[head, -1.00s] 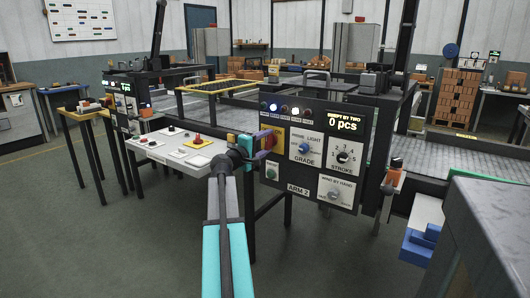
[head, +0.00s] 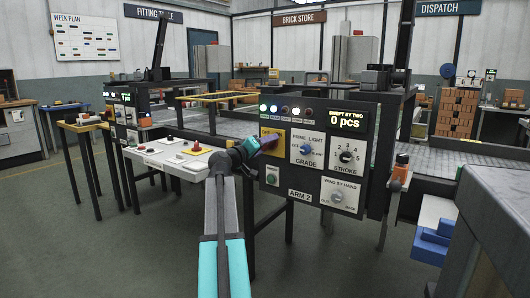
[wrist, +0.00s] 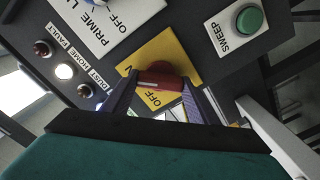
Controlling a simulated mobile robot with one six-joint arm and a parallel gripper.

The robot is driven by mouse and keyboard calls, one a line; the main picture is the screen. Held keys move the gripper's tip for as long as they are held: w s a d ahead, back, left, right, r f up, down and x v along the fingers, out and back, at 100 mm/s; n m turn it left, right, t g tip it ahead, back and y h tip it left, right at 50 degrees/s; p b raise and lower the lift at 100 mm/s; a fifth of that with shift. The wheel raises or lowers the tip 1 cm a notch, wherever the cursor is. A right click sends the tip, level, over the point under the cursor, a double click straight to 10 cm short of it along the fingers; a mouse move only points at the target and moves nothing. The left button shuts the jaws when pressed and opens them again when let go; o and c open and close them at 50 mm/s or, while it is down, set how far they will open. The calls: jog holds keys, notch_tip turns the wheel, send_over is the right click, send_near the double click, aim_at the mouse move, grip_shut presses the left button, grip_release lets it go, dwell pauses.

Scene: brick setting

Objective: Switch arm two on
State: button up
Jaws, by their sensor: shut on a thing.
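The arm 2 panel (head: 317,205) is a dark board labelled ARM 2, with a display reading 0 pcs. A red rotary switch (wrist: 160,78) sits on its yellow plate (wrist: 160,47), with OFF lettering below the knob in the wrist view. My gripper (wrist: 158,92) is shut on the red switch, one purple finger at each side. In the head view my gripper (head: 270,141) reaches the yellow plate (head: 277,133) from the left and hides most of the switch. Its exact setting is hard to tell.
The green SWEEP button (wrist: 249,19), the grade knob (head: 305,149), the stroke dial (head: 346,157) and the hand-wind knob (head: 337,197) are close by. A row of lamps (head: 285,110) sits above. A white table (head: 170,152) with buttons stands left.

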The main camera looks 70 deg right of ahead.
jog(key=shift+w+r, duration=0.15)
dwell(0.4)
jog(key=o, duration=1)
jog(key=shift+m, duration=0.3)
jog(key=shift+o, duration=0.2)
jog(key=shift+a, duration=0.15)
jog(key=p+v, duration=0.2)
jog(key=v, duration=1.1)
jog(key=shift+a+p, duration=0.2)
jog(key=shift+p, duration=0.1)
